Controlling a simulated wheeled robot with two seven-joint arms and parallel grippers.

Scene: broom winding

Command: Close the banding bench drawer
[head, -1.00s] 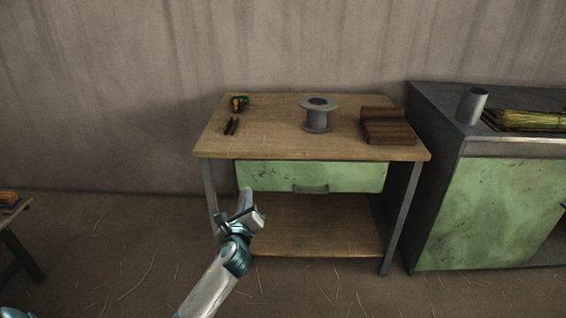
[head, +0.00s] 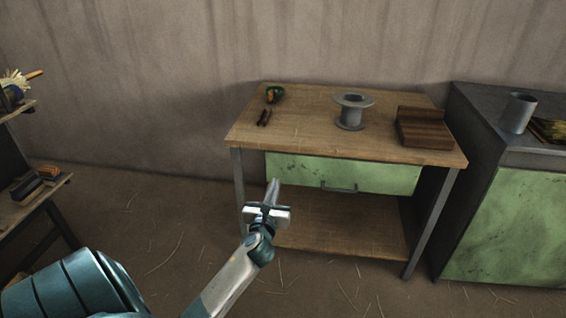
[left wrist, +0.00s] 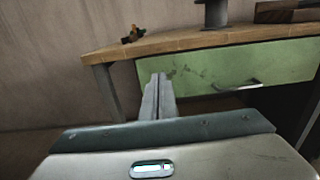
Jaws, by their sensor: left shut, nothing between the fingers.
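The banding bench (head: 330,105) has a wooden top and metal legs. Its green drawer (head: 390,178) sits under the top, with a dark bar handle (head: 339,188) on its front. The drawer front also shows in the left wrist view (left wrist: 210,70), with the handle (left wrist: 237,86) at right. I cannot tell exactly how far the drawer stands out. My left gripper (head: 273,184) is shut and empty, in front of the drawer's left part and left of the handle. Its shut fingers (left wrist: 158,82) show against the drawer front in the left wrist view; contact cannot be told. My right gripper is out of view.
On the bench top are a grey spool (head: 351,112), a dark wooden block (head: 421,128) and small tools (head: 265,117). A green-fronted cabinet (head: 510,225) stands close at right. A shelf rack (head: 25,205) stands at left. A lower shelf (head: 340,235) lies under the drawer.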

